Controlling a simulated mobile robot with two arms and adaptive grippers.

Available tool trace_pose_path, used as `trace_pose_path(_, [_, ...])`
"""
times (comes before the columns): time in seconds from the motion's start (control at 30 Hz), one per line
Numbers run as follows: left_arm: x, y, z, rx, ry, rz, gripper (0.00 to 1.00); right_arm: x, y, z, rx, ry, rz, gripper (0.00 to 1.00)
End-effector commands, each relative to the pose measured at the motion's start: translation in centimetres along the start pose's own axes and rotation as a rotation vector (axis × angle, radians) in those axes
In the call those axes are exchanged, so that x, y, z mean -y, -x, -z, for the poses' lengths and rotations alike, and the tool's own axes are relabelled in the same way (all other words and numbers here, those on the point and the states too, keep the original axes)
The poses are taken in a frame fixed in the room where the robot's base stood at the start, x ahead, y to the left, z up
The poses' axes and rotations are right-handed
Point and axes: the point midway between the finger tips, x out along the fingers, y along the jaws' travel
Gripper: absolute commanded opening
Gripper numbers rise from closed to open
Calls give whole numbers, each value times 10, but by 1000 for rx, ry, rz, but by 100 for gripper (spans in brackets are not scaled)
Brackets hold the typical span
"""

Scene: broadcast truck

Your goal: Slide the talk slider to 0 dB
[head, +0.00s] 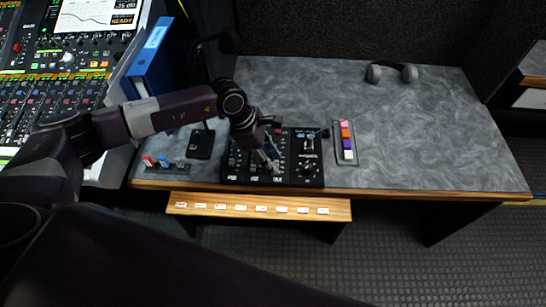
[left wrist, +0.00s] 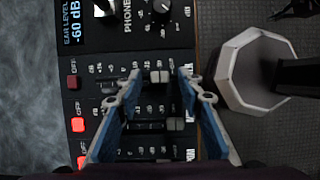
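The black control panel (head: 308,180) lies near the front edge of the grey desk. In the left wrist view the panel (left wrist: 103,60) shows slider tracks, a display reading "EAR LEVEL -60 dB" and a lit red button (left wrist: 78,124). A pale slider cap (left wrist: 160,76) shows between the fingertips, and another cap (left wrist: 175,124) shows nearer the palm. Contact cannot be told. I cannot read which slider is talk. My right gripper is not in view.
Headphones (head: 392,72) rest at the back. The desk's right side is clear.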

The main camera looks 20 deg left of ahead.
Motion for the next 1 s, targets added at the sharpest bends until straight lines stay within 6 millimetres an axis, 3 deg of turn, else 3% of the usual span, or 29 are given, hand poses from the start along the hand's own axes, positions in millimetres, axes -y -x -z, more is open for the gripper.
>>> trace_pose_path(0.23, [0,-1,0,1,0,0,35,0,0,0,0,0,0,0])
trace_pose_path(0.57, [0,-1,0,1,0,0,0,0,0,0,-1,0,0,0])
trace_pose_path(0.87, [-1,-1,0,1,1,-1,0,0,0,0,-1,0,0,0])
trace_pose_path(1.0, [-12,-5,1,2,2,-5,0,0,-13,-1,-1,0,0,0])
